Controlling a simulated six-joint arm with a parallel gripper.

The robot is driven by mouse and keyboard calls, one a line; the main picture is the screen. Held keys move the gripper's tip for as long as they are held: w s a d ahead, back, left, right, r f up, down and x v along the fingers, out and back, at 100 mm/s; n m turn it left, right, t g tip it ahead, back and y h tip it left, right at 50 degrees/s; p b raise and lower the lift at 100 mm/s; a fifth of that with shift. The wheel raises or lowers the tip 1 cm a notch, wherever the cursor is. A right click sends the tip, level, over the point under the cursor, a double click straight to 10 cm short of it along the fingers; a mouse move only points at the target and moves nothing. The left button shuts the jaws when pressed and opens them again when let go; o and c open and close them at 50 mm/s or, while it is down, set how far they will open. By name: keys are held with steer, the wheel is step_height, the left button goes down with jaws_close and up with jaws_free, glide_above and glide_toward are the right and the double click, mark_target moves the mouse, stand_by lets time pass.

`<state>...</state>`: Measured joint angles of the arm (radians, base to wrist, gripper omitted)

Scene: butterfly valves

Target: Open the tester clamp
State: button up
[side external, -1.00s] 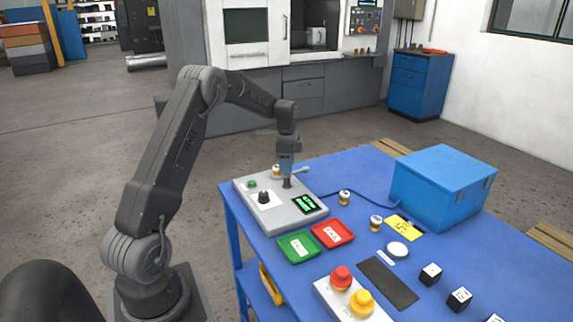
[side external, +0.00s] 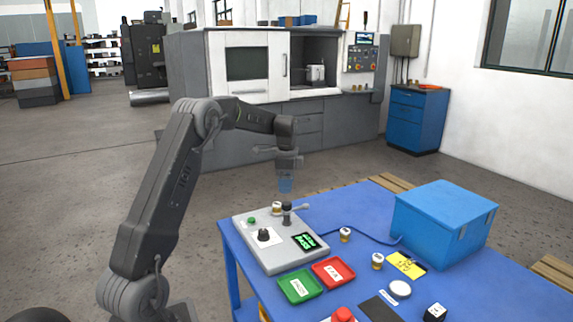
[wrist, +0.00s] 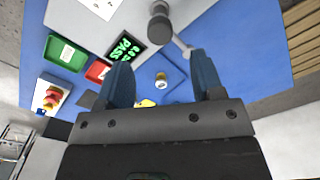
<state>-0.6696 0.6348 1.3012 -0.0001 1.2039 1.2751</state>
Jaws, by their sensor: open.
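The tester (side external: 268,256) is a grey box on the blue table, with a green button, a black knob and a green-lit display (side external: 305,241). The display appears to read PASS in the wrist view (wrist: 125,47). Its clamp (side external: 286,215) is a dark post with a lever pointing right; it also shows at the top of the wrist view (wrist: 159,24). A small white-and-brass valve (side external: 276,209) is beside the post; whether it is clamped I cannot tell. My gripper (side external: 286,188) hangs above the clamp, apart from it. In the wrist view its blue fingers (wrist: 163,80) are spread and empty.
A green tray (side external: 300,286) and a red tray (side external: 333,271) lie in front of the tester. Two valves (side external: 345,234) stand to its right, near a yellow card (side external: 405,264) and a blue box (side external: 443,222). The space around my gripper is clear.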

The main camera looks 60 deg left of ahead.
mark_target(287, 203)
step_height(287, 203, up, 7)
stand_by(0.3)
steer(key=shift+r, duration=0.1)
steer(key=s+d+r+n+t+y, duration=0.1)
steer(key=s+d+r+n, duration=0.2)
steer(key=d, duration=0.7)
steer(key=s+d+r+t, duration=0.1)
steer(key=s+d+r, duration=0.3)
steer(key=d, duration=0.6)
steer(key=s+d+f+n+t, duration=0.1)
steer(key=s+d+f+n, duration=0.1)
steer(key=s+d, duration=0.4)
steer(key=s+d+f+n+t+h, duration=0.1)
steer(key=s+d+f+n+t, duration=0.1)
steer(key=s+d, duration=0.5)
steer(key=s+f, duration=0.1)
steer(key=s, duration=0.2)
steer(key=shift+s+d+t, duration=0.25)
steer(key=shift+s+t, duration=0.05)
